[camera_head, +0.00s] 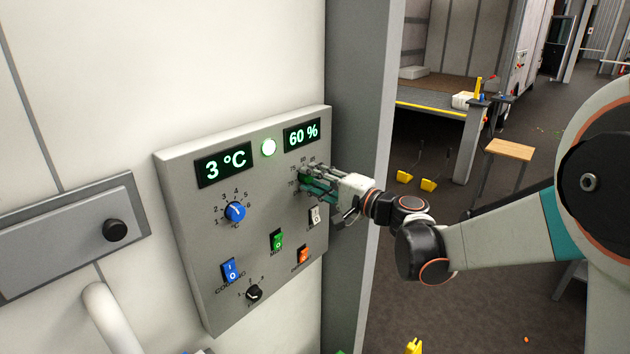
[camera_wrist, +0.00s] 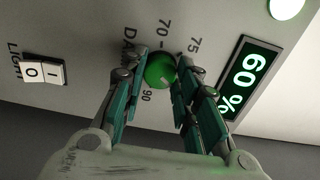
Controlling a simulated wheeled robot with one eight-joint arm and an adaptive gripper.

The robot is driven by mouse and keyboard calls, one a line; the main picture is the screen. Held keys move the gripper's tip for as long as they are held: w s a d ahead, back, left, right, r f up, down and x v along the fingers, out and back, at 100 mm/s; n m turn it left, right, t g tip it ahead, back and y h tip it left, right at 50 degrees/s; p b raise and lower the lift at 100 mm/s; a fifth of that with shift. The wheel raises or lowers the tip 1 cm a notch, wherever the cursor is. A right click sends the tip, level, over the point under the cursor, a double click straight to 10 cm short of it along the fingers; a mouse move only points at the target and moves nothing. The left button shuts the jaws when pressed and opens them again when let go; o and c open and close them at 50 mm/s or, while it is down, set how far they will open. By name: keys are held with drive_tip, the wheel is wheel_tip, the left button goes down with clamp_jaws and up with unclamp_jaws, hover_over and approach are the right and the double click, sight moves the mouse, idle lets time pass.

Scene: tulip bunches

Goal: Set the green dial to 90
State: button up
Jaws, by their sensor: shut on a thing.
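The green dial (camera_wrist: 160,71) is on the grey control panel (camera_head: 187,257), with labels 70, 75 and 90 around it in the wrist view. My gripper (camera_head: 304,181) is at the panel's right side, its two fingers shut on the dial from both sides. The fingers also show in the wrist view (camera_wrist: 168,66).
A white switch (camera_head: 315,216) sits just below my gripper. A small black knob (camera_head: 254,293) is at the bottom.

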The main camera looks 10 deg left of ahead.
drive_tip(key=m, duration=1.3)
drive_tip(key=shift+m, duration=0.3)
idle(0.4)
drive_tip(key=o, duration=1.1)
drive_tip(key=shift+d, duration=0.15)
drive_tip(key=v, duration=1.1)
drive_tip(key=shift+s+d, duration=0.3)
